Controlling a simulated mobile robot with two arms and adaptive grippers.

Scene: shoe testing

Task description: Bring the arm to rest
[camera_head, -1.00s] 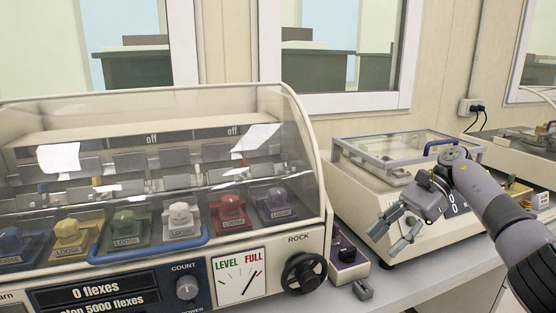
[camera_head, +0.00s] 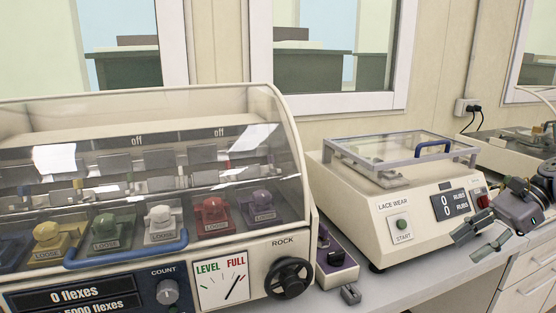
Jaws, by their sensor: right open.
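My right gripper (camera_head: 482,240) is at the right side of the head view, in front of the right end of the lace wear machine (camera_head: 350,205). Its two fingers are apart and nothing is between them. It hangs near the front edge of the bench and looks clear of the machine, though I cannot tell the exact gap. Most of my right arm lies past the right edge of the picture. My left gripper is not in view.
A flex machine (camera_head: 284,240) with a clear cover and several coloured clamps fills the left. The bench front (camera_head: 425,258) is bare. Drawers (camera_head: 530,285) are below right.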

